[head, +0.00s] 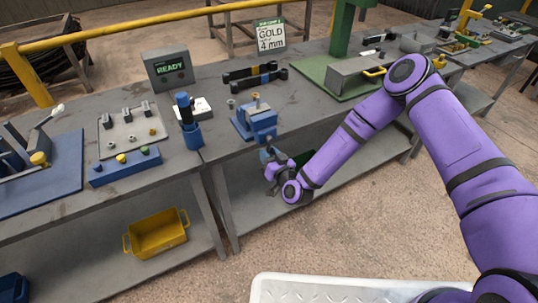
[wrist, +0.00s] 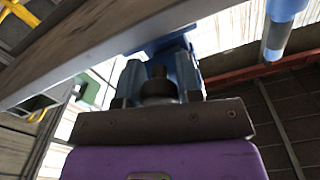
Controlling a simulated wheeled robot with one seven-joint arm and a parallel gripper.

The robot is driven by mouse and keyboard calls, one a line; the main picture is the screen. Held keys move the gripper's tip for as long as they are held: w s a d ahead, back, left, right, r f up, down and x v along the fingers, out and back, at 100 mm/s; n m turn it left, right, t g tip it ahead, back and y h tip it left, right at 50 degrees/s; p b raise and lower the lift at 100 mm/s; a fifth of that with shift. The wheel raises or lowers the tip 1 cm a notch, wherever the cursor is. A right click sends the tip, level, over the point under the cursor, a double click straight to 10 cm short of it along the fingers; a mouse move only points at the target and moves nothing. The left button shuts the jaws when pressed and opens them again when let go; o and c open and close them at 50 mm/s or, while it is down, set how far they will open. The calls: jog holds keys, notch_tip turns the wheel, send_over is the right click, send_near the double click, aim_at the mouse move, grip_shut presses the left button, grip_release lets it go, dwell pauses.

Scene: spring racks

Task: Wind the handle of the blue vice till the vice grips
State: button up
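The blue vice (head: 258,122) stands on the front edge of the middle bench, with a small brass-coloured piece at its top. My gripper (head: 270,158) is just below and in front of it, by the bench edge, pointing up at it. In the wrist view the vice's blue body (wrist: 170,45) is beyond the fingertips. My gripper (wrist: 158,75) has its two fingers apart, with a dark round part between them. I cannot tell whether this is part of the vice handle. The handle is not clearly visible in either view.
The bench edge (wrist: 90,45) runs close beside my gripper. A blue cup with a dark-handled tool (head: 190,130) stands left of the vice. A screen (head: 168,68) reads READY.

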jog(key=c, duration=0.4)
jog(key=shift+o, duration=0.2)
jog(key=shift+s+a+r+m, duration=0.35)
jog(key=shift+a+r+m, duration=0.1)
jog(key=shift+m, duration=1.15)
jog(key=shift+s+a+r+m, duration=0.3)
jog(key=shift+a+r+m, duration=0.15)
jog(key=shift+m, duration=1.15)
jog(key=shift+s+a+r+m, duration=0.35)
jog(key=shift+a+m, duration=0.15)
jog(key=shift+m, duration=1.1)
jog(key=shift+r, duration=0.1)
jog(key=o, duration=0.9)
